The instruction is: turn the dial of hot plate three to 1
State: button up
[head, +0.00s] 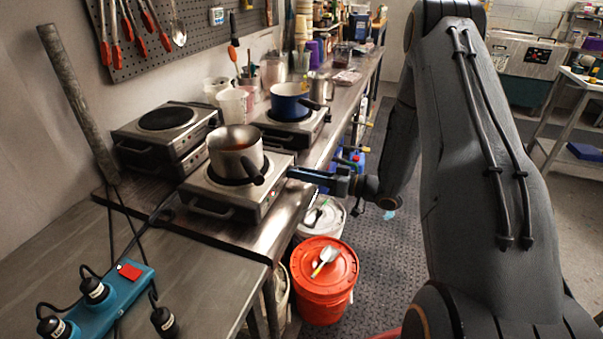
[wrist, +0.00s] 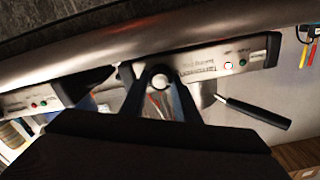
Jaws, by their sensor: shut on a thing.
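I cannot read the dial's setting or a plate number.
Another hot plate (head: 158,142) stands behind at the left, bare on top. A third, under a blue pot (head: 287,103), stands further back. The pot's dark handle (head: 252,171) juts toward my gripper. An orange lidded bucket (head: 323,292) stands on the floor below. A blue power strip (head: 122,293) lies front left.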

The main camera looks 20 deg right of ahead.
jog(key=shift+m, duration=0.4)
jog(key=o, duration=1)
jog(key=shift+o, duration=0.2)
jog(key=shift+d, duration=0.1)
jog(key=b+v, duration=0.2)
jog(key=v, duration=0.5)
jog(key=shift+s+d, duration=0.2)
jog(key=shift+d, duration=0.1)
